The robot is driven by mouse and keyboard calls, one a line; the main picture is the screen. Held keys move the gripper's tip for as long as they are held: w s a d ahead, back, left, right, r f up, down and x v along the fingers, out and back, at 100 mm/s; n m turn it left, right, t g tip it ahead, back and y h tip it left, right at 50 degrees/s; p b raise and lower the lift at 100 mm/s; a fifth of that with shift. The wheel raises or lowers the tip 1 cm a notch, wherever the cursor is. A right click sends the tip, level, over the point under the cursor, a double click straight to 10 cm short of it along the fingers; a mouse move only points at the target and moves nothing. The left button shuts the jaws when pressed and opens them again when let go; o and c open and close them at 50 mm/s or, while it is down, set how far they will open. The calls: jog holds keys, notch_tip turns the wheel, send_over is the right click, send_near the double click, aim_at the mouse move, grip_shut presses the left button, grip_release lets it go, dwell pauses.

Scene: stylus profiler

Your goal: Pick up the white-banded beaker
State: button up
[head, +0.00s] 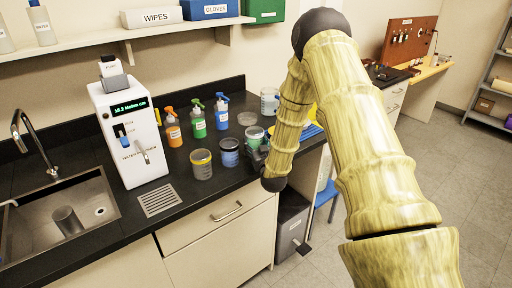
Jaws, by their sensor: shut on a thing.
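My gripper (257,150) is low over the right part of the black counter, partly hidden by my arm. It is shut on a clear beaker with a pale rim band and greenish contents (254,135), which looks like the white-banded beaker. The beaker appears upright; I cannot tell if it touches the counter. A blue-banded beaker (229,153) stands just left of my gripper. A yellow-banded beaker (202,164) stands further left.
Orange (173,130), green (198,121) and blue (221,113) spray bottles stand behind the beakers. A shallow glass dish (247,118) and a labelled clear container (269,101) are further back. A white water machine (130,135) and a sink (70,205) are left.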

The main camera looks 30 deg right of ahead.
jog(key=shift+r, duration=0.4)
jog(key=shift+r+b, duration=0.5)
jog(key=shift+r, duration=0.4)
jog(key=d+r+b+v, duration=0.1)
jog(key=v, duration=0.7)
jog(key=s+d+b+v, duration=0.1)
jog(key=d+b+v, duration=0.1)
jog(key=v, duration=0.5)
jog(key=shift+s+r, duration=0.35)
jog(key=shift+a, duration=0.15)
